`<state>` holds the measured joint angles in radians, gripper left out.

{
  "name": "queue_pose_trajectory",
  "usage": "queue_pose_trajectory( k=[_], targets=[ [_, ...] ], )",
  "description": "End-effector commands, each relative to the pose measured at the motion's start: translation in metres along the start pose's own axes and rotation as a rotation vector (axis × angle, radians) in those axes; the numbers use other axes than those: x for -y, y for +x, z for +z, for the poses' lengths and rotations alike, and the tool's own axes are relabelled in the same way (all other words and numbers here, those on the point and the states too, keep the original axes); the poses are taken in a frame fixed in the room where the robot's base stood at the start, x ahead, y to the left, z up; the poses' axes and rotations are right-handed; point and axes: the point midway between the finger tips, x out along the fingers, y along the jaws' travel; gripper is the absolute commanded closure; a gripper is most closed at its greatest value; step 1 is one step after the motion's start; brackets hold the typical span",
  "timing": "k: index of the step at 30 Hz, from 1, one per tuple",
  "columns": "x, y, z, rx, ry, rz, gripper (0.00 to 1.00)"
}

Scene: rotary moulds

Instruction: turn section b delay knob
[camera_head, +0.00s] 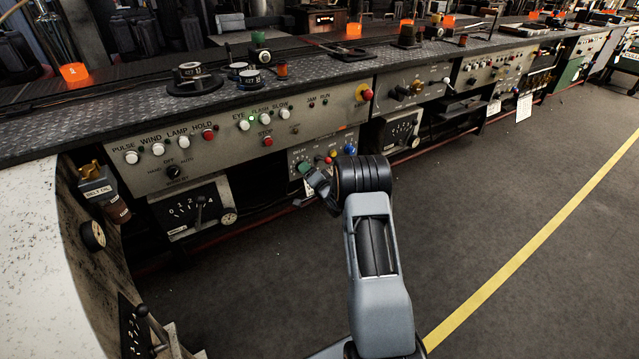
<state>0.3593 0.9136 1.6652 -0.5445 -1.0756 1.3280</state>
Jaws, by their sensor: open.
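A small grey control panel (320,150) hangs below the long console, with a label that seems to read DELAY at its left. Small red, yellow and blue knobs or buttons show on its right part.
The console's upper panel (230,140) carries white and red buttons and a HAND/AUTO selector (174,172). A dial box with a lever (195,208) hangs to the left, and another gauge box (398,130) to the right. The floor (480,200) is clear, with a yellow line.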

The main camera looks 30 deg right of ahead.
Motion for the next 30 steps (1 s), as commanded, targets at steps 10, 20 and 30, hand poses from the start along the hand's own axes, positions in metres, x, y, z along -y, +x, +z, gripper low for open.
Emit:
queue_pose_trajectory(
  k=[10,20,30],
  targets=[
    [0.002,-0.071,-0.002,-0.002,0.002,0.003,0.4],
    [0.001,-0.115,-0.001,-0.001,-0.001,0.002,0.4],
    [0.0,-0.123,-0.001,-0.002,0.0,0.0,0.4]
  ],
)
